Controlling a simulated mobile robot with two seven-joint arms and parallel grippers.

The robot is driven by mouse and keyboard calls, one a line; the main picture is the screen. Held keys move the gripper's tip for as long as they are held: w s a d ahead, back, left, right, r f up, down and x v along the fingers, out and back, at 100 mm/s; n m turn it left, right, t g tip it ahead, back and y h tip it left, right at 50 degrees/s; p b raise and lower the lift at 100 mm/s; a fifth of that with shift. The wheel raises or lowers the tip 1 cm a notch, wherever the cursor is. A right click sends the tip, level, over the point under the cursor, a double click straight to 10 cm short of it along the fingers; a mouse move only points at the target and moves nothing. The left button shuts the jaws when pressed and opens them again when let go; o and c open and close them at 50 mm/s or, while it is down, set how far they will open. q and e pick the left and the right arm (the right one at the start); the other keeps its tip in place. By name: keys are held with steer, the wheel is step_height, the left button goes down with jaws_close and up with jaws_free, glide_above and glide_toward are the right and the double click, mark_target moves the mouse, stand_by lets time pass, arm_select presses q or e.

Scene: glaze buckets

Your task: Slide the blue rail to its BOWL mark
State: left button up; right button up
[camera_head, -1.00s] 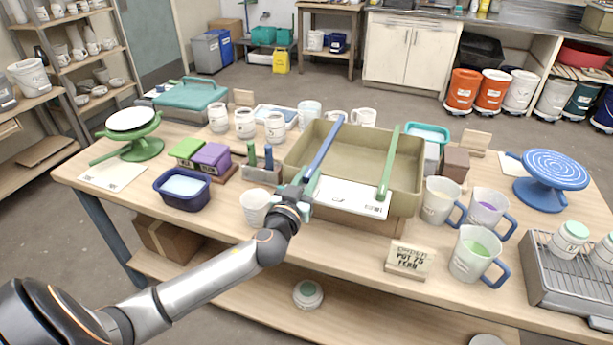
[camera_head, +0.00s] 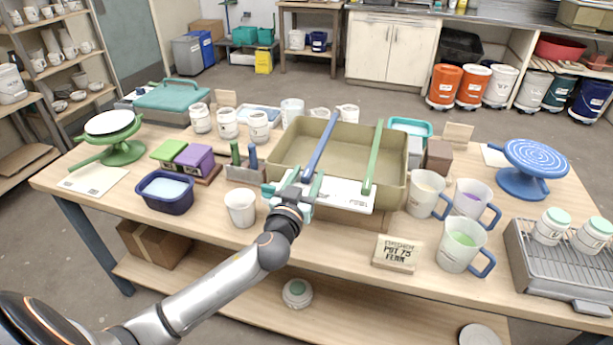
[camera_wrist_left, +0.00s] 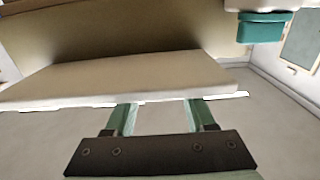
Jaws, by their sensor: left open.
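The blue rail (camera_head: 322,143) lies front to back across the tan basin (camera_head: 398,187), left of the green rail (camera_head: 375,155). A white card (camera_head: 345,195) with small dark marks is on the basin's front side; I cannot read which is BOWL. My left gripper (camera_head: 294,189) is at the near end of the blue rail, by the basin's front edge, partly hiding that end and the card. Its green fingers are apart. In the left wrist view the two fingers (camera_wrist_left: 160,117) reach toward a pale slab; I cannot tell whether they touch the rail.
A white cup (camera_head: 240,208) stands just left of my gripper. Mugs (camera_head: 462,245) and a lettered block (camera_head: 397,253) are to the right. A dark blue tub (camera_head: 167,192) and a banding wheel (camera_head: 113,135) are left. The table's front strip is mostly clear.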

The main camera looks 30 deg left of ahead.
arm_select(q)
steer(key=shift+s, duration=0.1)
steer(key=b+v, duration=0.2)
steer(key=v, duration=1)
steer(key=shift+s, duration=0.2)
steer(key=s+d+f+m+g+h+p, duration=0.1)
steer(key=s+d+f+g+h, duration=0.1)
steer(key=s+f, duration=0.3)
steer(key=s+d+f+m+g+h, duration=0.2)
steer(key=s+d+f, duration=0.3)
steer(key=f, duration=0.8)
steer(key=s+d+f+m+g+h+p, duration=0.1)
steer(key=s+d+f+g, duration=0.3)
steer(key=f, duration=0.5)
steer(key=shift+s+m+h+p, duration=0.3)
steer(key=shift+s+m+h, duration=0.1)
steer(key=shift+s+h, duration=0.45)
